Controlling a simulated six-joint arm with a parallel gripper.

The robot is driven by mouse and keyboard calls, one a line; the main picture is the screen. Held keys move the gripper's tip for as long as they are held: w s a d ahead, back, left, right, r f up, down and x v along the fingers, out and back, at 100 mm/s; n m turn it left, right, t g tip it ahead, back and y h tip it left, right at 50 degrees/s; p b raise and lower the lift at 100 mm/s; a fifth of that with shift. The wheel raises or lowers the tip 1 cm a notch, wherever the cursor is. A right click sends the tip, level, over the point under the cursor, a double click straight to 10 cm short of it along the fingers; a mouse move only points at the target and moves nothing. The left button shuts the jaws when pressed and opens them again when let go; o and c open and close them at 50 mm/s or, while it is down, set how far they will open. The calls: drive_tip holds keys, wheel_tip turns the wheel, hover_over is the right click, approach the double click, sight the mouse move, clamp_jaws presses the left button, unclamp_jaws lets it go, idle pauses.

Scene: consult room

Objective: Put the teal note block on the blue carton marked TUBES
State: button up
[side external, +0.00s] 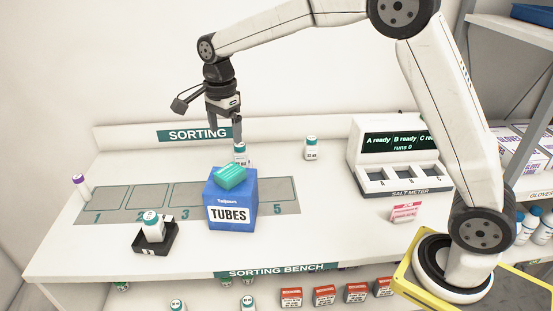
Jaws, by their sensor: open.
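The teal note block (230,176) lies on top of the blue carton marked TUBES (231,215), turned at an angle to the carton's edges. The carton stands upright on the bench, over the numbered strip. My gripper (226,138) points down above and just behind the block. It is open, and its fingers look apart from the block, with nothing seen between them. The lower fingertips are small and partly in front of a white bottle, so their exact gap is hard to see.
A white bottle with a teal cap (240,153) stands behind the carton, and another (311,148) stands further right. A black tray (172,238) holds a bottle at front left. A purple-capped tube (81,187) stands far left. The salt meter (394,181) and a pink-white box (406,212) are right.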

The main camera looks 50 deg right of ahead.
drive_tip(key=shift+s+f, duration=0.1)
idle(0.3)
drive_tip(key=s+d+f+n+t, duration=0.1)
drive_tip(key=s+d+f+n, duration=0.1)
drive_tip(key=s+f+n, duration=0.3)
drive_tip(key=s+d+f+n+t, duration=0.1)
drive_tip(key=s+f+n, duration=0.4)
drive_tip(key=s+n, duration=0.8)
drive_tip(key=s+d, duration=0.1)
drive_tip(key=s, duration=0.3)
drive_tip(key=shift+s+d+f+t, duration=0.15)
drive_tip(key=shift+d+f+t, duration=0.15)
drive_tip(key=shift+d+f, duration=0.1)
